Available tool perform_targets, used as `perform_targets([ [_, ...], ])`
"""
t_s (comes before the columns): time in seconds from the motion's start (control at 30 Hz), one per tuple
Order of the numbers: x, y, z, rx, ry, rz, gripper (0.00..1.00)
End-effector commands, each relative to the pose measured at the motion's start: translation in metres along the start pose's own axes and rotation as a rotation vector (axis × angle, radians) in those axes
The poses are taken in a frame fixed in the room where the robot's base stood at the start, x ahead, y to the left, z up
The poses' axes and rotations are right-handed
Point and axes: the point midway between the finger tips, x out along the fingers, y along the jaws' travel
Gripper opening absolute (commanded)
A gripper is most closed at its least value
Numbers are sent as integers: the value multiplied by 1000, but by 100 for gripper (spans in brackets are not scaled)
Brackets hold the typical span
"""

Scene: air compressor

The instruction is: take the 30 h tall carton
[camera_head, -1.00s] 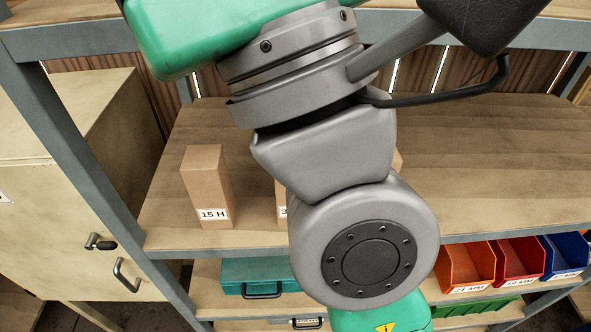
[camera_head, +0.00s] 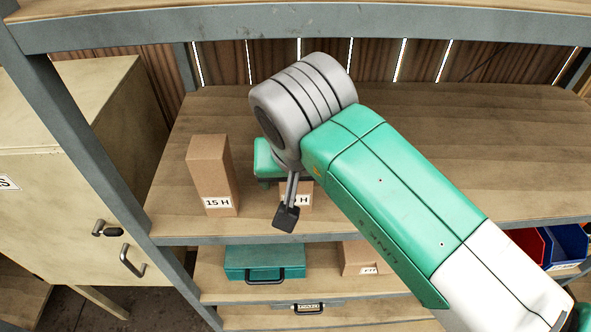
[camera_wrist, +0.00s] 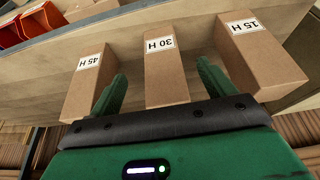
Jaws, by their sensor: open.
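The 30 H carton (camera_wrist: 167,79) is a tall plain brown box with a white label, standing in the middle of three cartons in the wrist view. My gripper (camera_wrist: 161,70) is open, with one green finger to each side of this carton in that view. I cannot tell how deep the fingers reach or whether they touch it. In the head view, the 30 H carton (camera_head: 298,205) is mostly hidden behind my arm and gripper; only a small part with the letter H shows.
The 15 H carton (camera_head: 212,175) stands left of it on the same wooden shelf (camera_head: 470,165). The 45 H carton (camera_wrist: 87,85) stands on the other side, close to a finger. A teal case (camera_head: 264,262) and a small carton (camera_head: 361,257) sit on the shelf below.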

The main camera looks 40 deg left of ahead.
Motion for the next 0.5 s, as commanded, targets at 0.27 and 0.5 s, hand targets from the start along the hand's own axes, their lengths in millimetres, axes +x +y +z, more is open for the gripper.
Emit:
perform_targets([
  [0.27, 7, -1, -17, 0, 1, -3, 82],
  [0.5, 22, -2, -57, 3, 0, -4, 82],
])
